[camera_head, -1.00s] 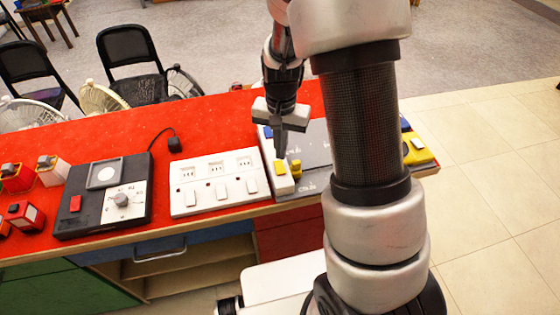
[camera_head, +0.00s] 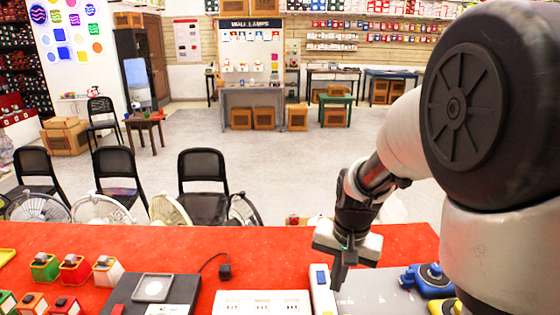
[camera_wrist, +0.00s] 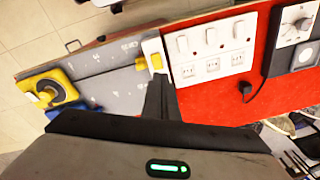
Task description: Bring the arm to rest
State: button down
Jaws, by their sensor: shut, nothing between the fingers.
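My gripper (camera_head: 338,284) hangs from my arm above the red counter (camera_head: 190,247), pointing down. Its fingers are together with nothing between them. They also show in the wrist view (camera_wrist: 159,90), close together. Below them there is a grey board (camera_wrist: 105,88) and a white switch block with a yellow rocker (camera_wrist: 154,57). In the head view a narrow white block with a blue rocker (camera_head: 322,292) stands just left of the fingers. I cannot tell the exact height of the fingertips over the board.
A white switch panel (camera_head: 262,303) and a dark dial box (camera_head: 151,290) lie to the left, with small coloured switch cubes (camera_head: 72,268) beyond. Black chairs (camera_head: 203,185) and fans (camera_head: 168,209) stand behind the counter.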

jog(key=s+r+n+t+p, duration=0.1)
jog(key=s+r+n+t, duration=0.3)
jog(key=s+r, duration=1.2)
jog(key=shift+d+r+n, duration=0.3)
jog(key=shift+r, duration=0.25)
